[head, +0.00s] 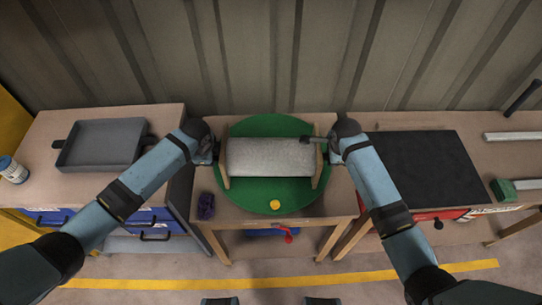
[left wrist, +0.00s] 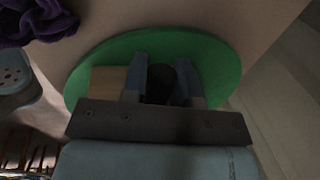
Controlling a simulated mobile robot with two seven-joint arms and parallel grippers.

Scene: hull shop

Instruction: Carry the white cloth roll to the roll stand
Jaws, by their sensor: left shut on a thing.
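The white cloth roll (head: 270,157) lies level, left to right, over the green round plate (head: 264,198) on the middle table. Light wooden uprights, which look like the roll stand (head: 224,178), flank its two ends. Whether the roll rests on them or hangs just above is unclear. My left gripper (head: 216,153) is at the roll's left end, shut on it. In the left wrist view its fingers (left wrist: 161,88) close around a dark end piece, beside a wooden block (left wrist: 105,80). My right gripper (head: 318,141) is at the roll's right end; its fingers are too hidden to judge.
A yellow piece (head: 275,205) sits on the plate's front. A purple cloth (head: 205,206) lies left of the plate. A grey tray (head: 102,144) stands on the left bench, and a black mat (head: 425,168) covers the right bench. A corrugated wall closes the back.

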